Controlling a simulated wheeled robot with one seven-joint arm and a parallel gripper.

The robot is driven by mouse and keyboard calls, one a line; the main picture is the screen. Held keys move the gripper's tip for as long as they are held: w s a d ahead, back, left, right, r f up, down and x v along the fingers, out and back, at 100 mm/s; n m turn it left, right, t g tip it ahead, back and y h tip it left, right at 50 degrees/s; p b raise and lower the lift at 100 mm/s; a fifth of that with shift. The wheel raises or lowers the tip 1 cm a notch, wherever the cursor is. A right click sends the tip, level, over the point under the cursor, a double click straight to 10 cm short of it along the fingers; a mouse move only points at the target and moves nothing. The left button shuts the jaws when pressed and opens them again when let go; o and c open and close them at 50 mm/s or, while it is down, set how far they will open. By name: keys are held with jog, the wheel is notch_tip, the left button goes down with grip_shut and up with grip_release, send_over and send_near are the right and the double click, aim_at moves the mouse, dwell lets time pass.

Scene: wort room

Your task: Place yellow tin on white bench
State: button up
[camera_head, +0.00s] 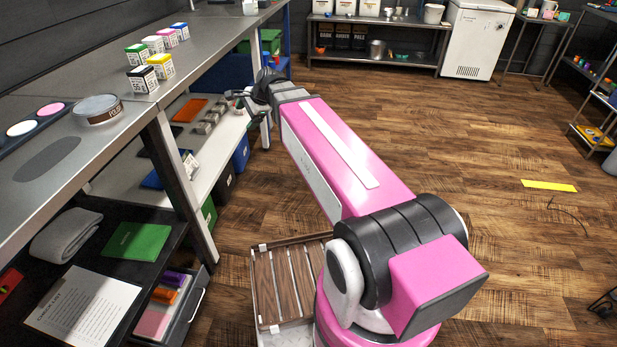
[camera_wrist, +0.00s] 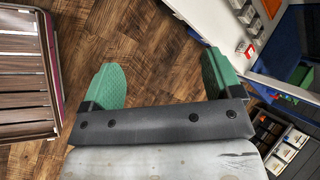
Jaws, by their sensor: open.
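A small white tin with a yellow top (camera_head: 160,65) stands on the grey metal worktop at the left, beside a black-topped one. A low white bench surface (camera_head: 218,150) runs below that worktop, with small grey blocks and an orange item on it. A white surface (camera_wrist: 208,15) also shows at the upper right of the wrist view. My gripper (camera_head: 243,103) reaches out beside the worktop edge, right of the yellow-topped tin and apart from it. In the wrist view its green fingers (camera_wrist: 163,80) are spread apart, with only wooden floor between them.
Bins stand under the white surface. A slatted wooden crate (camera_head: 290,280) is beside my base. The floor to the right is mostly clear.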

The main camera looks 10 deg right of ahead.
jog(key=s+d+f+n+g+h, duration=0.3)
jog(key=s+d+f+n+h, duration=0.3)
jog(key=s+d+f+n, duration=0.6)
jog(key=s+d+f, duration=0.4)
jog(key=d+f, duration=0.2)
jog(key=f, duration=0.1)
jog(key=shift+d+n+g, duration=0.3)
jog(key=shift+d+g, duration=0.05)
jog(key=shift+g, duration=0.05)
